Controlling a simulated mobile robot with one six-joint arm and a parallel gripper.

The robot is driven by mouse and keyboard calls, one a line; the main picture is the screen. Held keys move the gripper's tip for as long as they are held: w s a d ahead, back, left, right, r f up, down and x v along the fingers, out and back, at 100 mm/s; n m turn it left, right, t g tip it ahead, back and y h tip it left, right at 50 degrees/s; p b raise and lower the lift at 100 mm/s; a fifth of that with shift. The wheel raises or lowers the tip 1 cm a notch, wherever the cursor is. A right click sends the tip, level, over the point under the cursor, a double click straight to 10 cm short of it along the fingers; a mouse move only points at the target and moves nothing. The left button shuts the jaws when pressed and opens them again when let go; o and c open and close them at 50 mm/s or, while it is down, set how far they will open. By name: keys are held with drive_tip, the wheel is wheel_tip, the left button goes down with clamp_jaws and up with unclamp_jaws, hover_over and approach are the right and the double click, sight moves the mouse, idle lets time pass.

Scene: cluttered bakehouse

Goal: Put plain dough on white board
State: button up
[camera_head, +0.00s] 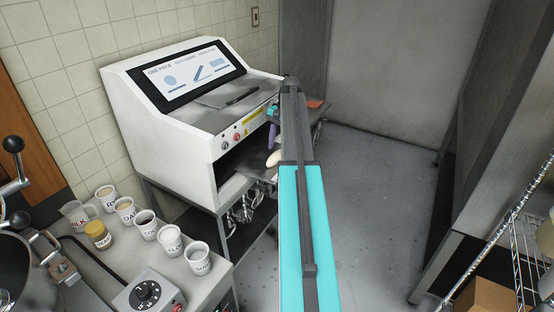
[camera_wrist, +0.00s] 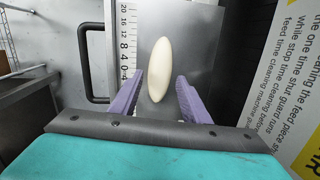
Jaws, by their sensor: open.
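A smooth pale piece of plain dough (camera_wrist: 161,70), long and oval, lies on a grey metal surface (camera_wrist: 192,50) in the wrist view. My gripper (camera_wrist: 160,82) has its two purple fingers apart, one on each side of the dough's near end, and the dough is not gripped. In the head view the dough (camera_head: 273,158) shows partly at the machine's outlet, beside my arm. My gripper (camera_head: 268,132) is there too, mostly hidden by my arm. I cannot make out a white board in either view.
A white dough machine (camera_head: 190,110) stands left of my arm. Labelled cups (camera_head: 145,222) and a jar (camera_head: 98,235) crowd the counter at lower left. A wire rack (camera_head: 520,230) and a cardboard box (camera_head: 485,298) are at lower right. The grey floor (camera_head: 385,180) between is clear.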

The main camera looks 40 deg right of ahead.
sight(276, 153)
drive_tip(key=shift+w+a+f+b, duration=0.15)
drive_tip(key=shift+f+b, duration=0.3)
drive_tip(key=shift+f, duration=0.5)
drive_tip(key=shift+w+a+f+b, duration=0.1)
drive_tip(key=shift+f+b, duration=0.35)
drive_tip(key=shift+f, duration=0.5)
drive_tip(key=shift+c, duration=0.2)
drive_tip(key=c, duration=0.5)
